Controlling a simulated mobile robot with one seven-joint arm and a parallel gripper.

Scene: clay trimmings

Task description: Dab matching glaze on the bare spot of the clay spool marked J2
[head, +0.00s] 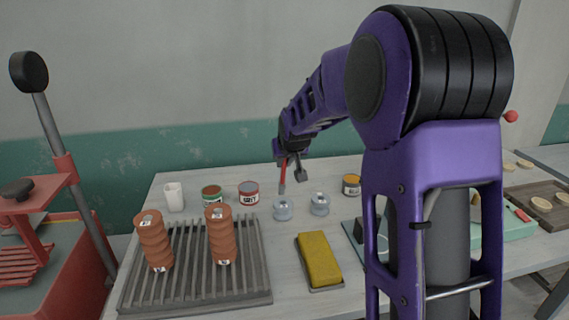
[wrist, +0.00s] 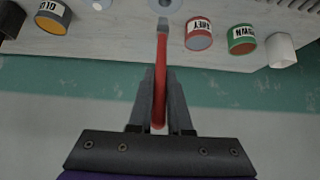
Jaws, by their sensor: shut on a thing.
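My gripper (head: 291,166) is shut on a red-handled brush (head: 283,177), raised above the back of the table. In the wrist view the brush (wrist: 160,75) runs between the fingers, its grey tip pointing away from them. In the head view the tip is just above the left clear jar (head: 283,211); contact cannot be told. Two ribbed clay spools stand on the slatted rack: a left spool (head: 155,245) and a right spool (head: 221,240). Their small labels are too blurred to read, and no bare spot is clear. Glaze cans are brown (head: 211,196), grey (head: 248,194) and yellow-orange (head: 351,186).
A second clear jar (head: 319,205) stands right of the first. A white cup (head: 174,198) is at the back left. A yellow sponge (head: 319,260) lies in front of the jars. The slatted rack (head: 195,290) fills the front left. A red lever press (head: 45,230) stands left.

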